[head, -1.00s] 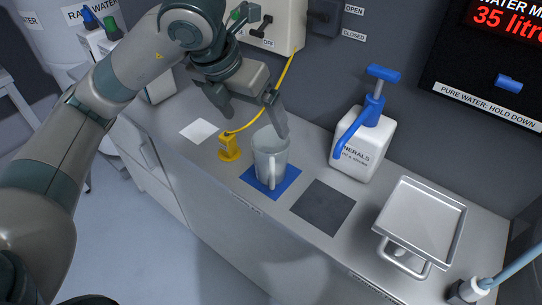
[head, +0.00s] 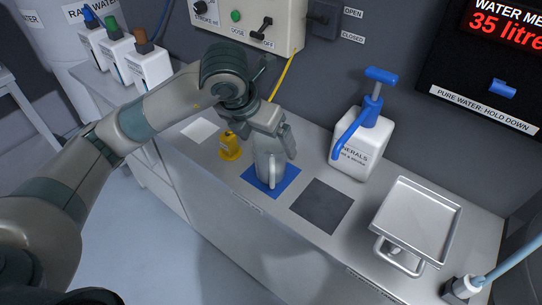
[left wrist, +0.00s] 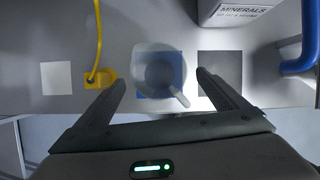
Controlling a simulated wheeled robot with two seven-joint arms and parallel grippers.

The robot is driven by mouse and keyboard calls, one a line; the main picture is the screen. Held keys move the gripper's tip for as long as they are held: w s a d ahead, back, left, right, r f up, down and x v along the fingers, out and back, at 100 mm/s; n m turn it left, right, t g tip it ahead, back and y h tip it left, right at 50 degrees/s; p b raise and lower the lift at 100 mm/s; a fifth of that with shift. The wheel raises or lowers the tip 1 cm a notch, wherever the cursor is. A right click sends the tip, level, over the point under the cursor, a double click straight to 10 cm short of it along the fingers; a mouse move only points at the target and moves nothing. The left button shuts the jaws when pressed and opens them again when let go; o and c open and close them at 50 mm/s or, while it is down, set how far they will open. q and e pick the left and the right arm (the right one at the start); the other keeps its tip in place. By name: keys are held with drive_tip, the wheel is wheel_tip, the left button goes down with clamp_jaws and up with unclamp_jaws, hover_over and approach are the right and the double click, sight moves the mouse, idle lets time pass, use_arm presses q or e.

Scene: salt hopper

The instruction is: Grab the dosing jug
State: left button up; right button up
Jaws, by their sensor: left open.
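The dosing jug (head: 268,167) is a pale grey jug with a handle, standing upright on the blue square (head: 286,188) on the counter. It also shows in the left wrist view (left wrist: 160,69), seen from above, with its handle toward the lower right. My left gripper (head: 269,146) is right at the jug, partly hiding its top in the head view. In the left wrist view its two open fingers (left wrist: 160,82) are apart, one on each side and a little short of the jug, with nothing held. My right gripper is not in view.
A yellow block (head: 229,147) with a yellow cable stands close left of the jug. A dark square (head: 322,206) lies to the right. The minerals bottle (head: 362,143) with blue pump and a metal tray (head: 422,216) stand further right.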

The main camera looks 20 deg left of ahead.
sight(269, 143)
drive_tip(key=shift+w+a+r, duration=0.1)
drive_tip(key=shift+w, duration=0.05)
use_arm(q)
drive_tip(key=shift+w+f, duration=0.1)
drive_tip(key=shift+f, duration=0.05)
drive_tip(key=p+x, duration=0.2)
drive_tip(key=x, duration=0.1)
drive_tip(key=shift+w+d+f, duration=0.1)
drive_tip(key=shift+w+f, duration=0.1)
drive_tip(key=shift+w, duration=0.1)
drive_tip(key=shift+w+f+p, duration=0.2)
drive_tip(key=shift+f+p, duration=0.1)
drive_tip(key=shift+f, duration=0.2)
drive_tip(key=shift+d, duration=0.1)
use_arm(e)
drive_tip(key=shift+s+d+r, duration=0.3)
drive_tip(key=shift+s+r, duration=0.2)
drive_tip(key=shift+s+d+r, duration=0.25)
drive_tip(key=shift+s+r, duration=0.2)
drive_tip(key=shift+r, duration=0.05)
use_arm(q)
drive_tip(key=c, duration=1.2)
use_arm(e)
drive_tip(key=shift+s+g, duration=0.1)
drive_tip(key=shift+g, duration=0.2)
